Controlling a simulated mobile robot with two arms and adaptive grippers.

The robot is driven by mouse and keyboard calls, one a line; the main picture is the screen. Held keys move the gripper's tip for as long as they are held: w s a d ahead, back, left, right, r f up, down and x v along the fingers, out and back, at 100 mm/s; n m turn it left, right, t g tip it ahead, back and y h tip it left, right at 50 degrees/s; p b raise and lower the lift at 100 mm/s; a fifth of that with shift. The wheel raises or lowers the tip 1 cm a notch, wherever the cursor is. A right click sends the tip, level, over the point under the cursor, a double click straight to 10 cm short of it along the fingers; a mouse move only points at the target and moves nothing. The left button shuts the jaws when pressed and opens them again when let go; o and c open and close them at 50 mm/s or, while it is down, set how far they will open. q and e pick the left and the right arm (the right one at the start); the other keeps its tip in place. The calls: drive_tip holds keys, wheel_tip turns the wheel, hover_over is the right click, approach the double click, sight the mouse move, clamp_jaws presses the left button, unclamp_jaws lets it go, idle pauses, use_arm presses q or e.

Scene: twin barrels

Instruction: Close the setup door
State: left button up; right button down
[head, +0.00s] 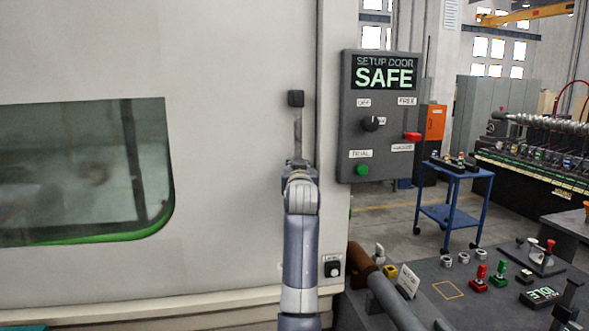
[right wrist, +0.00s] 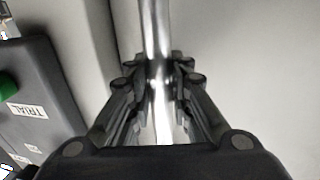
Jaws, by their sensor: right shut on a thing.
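The setup door (head: 230,200) is a large pale panel filling the left of the head view, with a dark window (head: 80,170) with a green lower edge. Its upright metal handle bar (head: 297,125) has a dark block at the top and stands near the door's right edge. My right gripper (head: 298,165) is shut around the bar. In the right wrist view, the fingers (right wrist: 157,85) close on both sides of the shiny bar (right wrist: 155,28). The door's right edge lies along the frame; whether a gap remains is unclear. My left gripper is out of view.
A grey control box (head: 380,115) right of the door reads "SETUP DOOR SAFE" and has a knob, a red switch and a green button. A small latch unit (head: 333,268) sits below it. A cluttered dark bench (head: 450,310) fills the lower right; a blue cart (head: 450,215) stands behind.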

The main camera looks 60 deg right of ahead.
drive_tip(key=shift+s+d+r, duration=0.1)
drive_tip(key=shift+s+r, duration=0.1)
drive_tip(key=c, duration=1.7)
unclamp_jaws()
drive_tip(key=shift+o, duration=1.3)
drive_tip(key=shift+d+f, duration=0.1)
drive_tip(key=shift+d, duration=0.05)
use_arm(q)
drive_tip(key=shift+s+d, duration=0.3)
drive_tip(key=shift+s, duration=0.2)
use_arm(e)
drive_tip(key=v, duration=1.1)
drive_tip(key=shift+s+a+f, duration=0.25)
drive_tip(key=shift+a, duration=0.05)
